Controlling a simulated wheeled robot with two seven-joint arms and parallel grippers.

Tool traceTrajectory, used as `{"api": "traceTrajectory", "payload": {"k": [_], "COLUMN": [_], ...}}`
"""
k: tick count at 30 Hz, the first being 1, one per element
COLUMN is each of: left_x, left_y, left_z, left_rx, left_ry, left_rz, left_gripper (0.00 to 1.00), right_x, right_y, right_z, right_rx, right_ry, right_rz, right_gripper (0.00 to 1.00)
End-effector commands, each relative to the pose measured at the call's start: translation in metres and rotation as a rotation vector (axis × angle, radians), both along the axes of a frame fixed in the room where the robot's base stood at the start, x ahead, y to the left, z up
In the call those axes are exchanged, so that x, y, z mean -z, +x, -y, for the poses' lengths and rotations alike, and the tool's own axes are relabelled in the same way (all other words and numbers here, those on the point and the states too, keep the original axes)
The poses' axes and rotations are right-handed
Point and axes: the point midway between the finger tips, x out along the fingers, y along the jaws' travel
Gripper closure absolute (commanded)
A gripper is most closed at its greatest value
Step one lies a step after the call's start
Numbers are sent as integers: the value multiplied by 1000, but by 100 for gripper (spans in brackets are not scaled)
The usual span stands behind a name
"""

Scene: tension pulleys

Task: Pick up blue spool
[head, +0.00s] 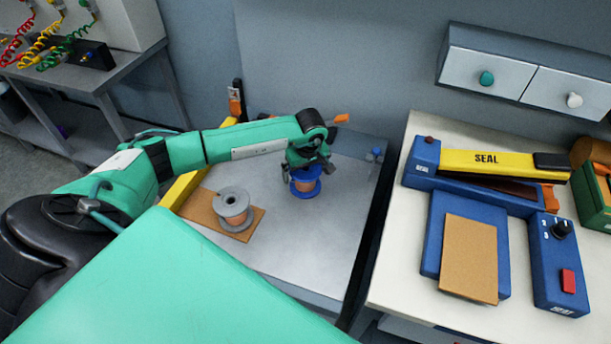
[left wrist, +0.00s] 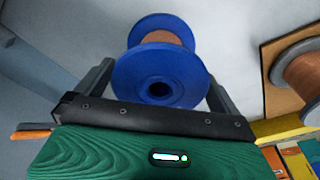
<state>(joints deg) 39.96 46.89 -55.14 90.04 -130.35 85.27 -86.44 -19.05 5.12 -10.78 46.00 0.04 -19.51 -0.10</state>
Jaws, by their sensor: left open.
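The blue spool (head: 305,182) with copper-coloured winding stands upright on the grey table (head: 305,245). It also shows in the left wrist view (left wrist: 160,77), with its round blue flange facing the camera. My left gripper (head: 309,172) is right above the spool in the head view. In the left wrist view its two fingers (left wrist: 158,88) are spread, one on each side of the flange, and it is open. Whether the fingers touch the spool cannot be told. My right gripper is not in view.
A grey spool (head: 233,206) stands on a brown board (head: 200,207) left of the blue spool. A white table (head: 395,275) at the right carries a blue and yellow sealer (head: 490,162). A wall is behind. Bare table lies in front of the blue spool.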

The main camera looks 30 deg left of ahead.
Motion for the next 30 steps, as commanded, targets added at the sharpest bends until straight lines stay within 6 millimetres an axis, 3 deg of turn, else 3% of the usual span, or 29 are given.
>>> {"api": "traceTrajectory", "payload": {"k": [5,12,14,23,30], "left_x": [0,0,-2,-4,-26], "left_y": [0,0,1,1,2], "left_z": [0,0,0,0,0], "left_rx": [0,0,-1,-1,0], "left_ry": [-1,-1,-1,-1,-1], "left_rz": [1,1,3,3,7], "left_gripper": [2,49,58,58,58], "right_x": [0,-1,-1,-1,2], "right_y": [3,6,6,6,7], "right_z": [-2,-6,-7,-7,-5], "right_rx": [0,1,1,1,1], "right_ry": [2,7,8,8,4], "right_rz": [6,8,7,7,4], "right_gripper": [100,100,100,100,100]}}
